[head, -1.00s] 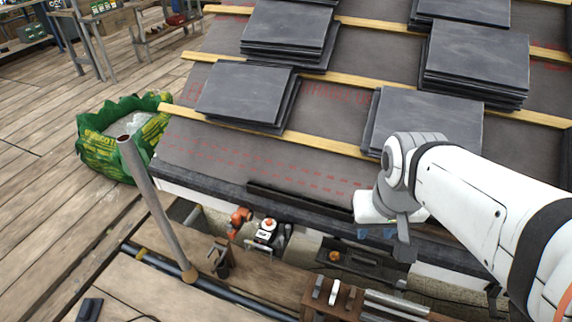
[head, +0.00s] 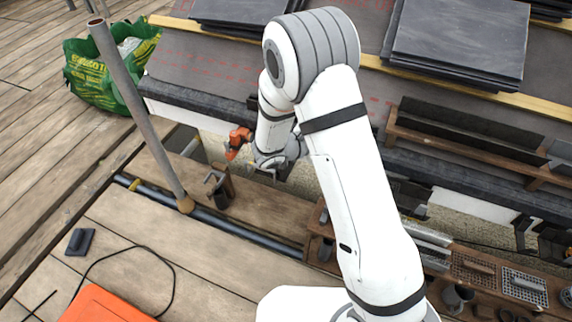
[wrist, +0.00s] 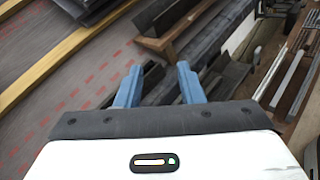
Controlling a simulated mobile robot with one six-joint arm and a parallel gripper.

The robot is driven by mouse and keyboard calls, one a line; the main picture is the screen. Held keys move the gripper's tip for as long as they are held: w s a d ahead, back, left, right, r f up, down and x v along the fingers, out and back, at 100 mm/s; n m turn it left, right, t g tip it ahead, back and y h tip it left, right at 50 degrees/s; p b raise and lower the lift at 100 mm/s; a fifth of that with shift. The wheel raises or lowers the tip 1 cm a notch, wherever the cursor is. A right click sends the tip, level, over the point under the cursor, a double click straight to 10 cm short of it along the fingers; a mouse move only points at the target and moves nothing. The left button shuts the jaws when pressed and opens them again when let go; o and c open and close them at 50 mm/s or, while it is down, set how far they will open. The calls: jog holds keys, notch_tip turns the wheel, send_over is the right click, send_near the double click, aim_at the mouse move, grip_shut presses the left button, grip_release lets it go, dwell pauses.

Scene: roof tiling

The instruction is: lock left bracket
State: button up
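An orange fitting (head: 238,140) sits below the eave at the left, beside my wrist in the head view. It may be the left bracket; I cannot tell whether it is locked. My wrist (head: 275,155) hangs down in front of the eave, and my fingertips are hidden there. In the wrist view my gripper (wrist: 158,78) shows two blue fingers spread apart with nothing held between them. The orange fitting does not show clearly in the wrist view, which is blurred.
A grey metal pole (head: 140,110) stands left of the arm. Dark slates (head: 458,42) lie stacked on the roof battens. A dark trough (head: 465,130) lies along a wooden rail at right. Tools and trays (head: 523,286) fill the lower right. A green bag (head: 105,75) stands at left.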

jog(key=w+a+f+n+t+y+b, duration=0.2)
jog(key=a+f+n+t+y+b, duration=0.25)
jog(key=a+f, duration=0.5)
jog(key=w+a+f+n+t+y+b, duration=0.25)
jog(key=a+f+n+t, duration=0.35)
jog(key=f, duration=0.6)
jog(key=shift+n+g, duration=0.45)
jog(key=shift+g, duration=0.3)
jog(key=x, duration=0.4)
jog(key=b+x, duration=0.1)
jog(key=x, duration=0.1)
jog(key=shift+w+a+f, duration=0.1)
jog(key=shift+w+a, duration=0.1)
jog(key=shift+a, duration=0.05)
